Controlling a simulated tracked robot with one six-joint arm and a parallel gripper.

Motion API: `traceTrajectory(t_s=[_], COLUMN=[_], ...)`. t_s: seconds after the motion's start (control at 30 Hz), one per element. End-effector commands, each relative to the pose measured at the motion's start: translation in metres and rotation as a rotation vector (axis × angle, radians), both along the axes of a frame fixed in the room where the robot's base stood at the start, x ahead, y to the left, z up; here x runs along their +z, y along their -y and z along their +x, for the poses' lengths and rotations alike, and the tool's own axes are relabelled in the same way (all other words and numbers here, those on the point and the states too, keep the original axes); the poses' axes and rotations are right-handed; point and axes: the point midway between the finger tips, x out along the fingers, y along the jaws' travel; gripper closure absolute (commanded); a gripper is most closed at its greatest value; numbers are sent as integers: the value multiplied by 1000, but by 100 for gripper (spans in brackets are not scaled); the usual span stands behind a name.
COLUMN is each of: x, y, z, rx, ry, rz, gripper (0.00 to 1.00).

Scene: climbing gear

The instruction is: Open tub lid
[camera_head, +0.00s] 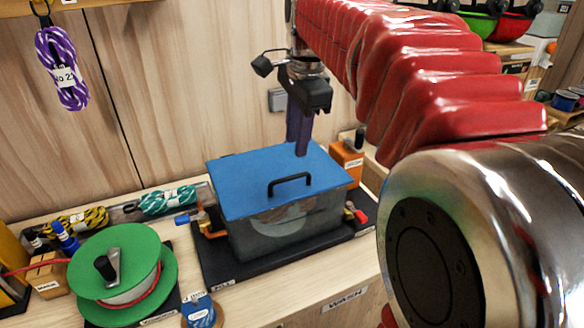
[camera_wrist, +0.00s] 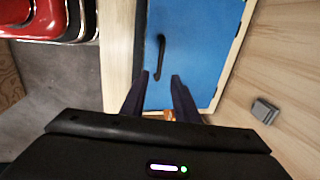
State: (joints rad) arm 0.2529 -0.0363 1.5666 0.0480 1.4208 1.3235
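The tub (camera_head: 285,222) is a clear grey box on a black mat in the middle of the bench in the head view. Its flat blue lid (camera_head: 250,175) lies on top and looks shut. A black bar handle (camera_head: 290,181) stands near the lid's front edge. The lid (camera_wrist: 198,45) and handle (camera_wrist: 160,56) also show in the wrist view. My gripper (camera_head: 301,150) points down above the back part of the lid, behind the handle.
A green reel (camera_head: 130,245) stands left of the tub. Teal rope (camera_head: 167,201) and yellow rope (camera_head: 80,221) lie along the back wall. An orange box (camera_head: 347,160) stands close behind the tub's right side. Coloured clamps (camera_head: 190,217) sit beside the tub.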

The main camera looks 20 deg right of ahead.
Motion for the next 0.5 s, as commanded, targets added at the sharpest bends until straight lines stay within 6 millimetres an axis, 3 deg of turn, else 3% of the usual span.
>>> traceTrajectory(t_s=[0.5], x=[-78], y=[0], z=[15], rx=[1], ry=[-3], rz=[1], gripper=[72])
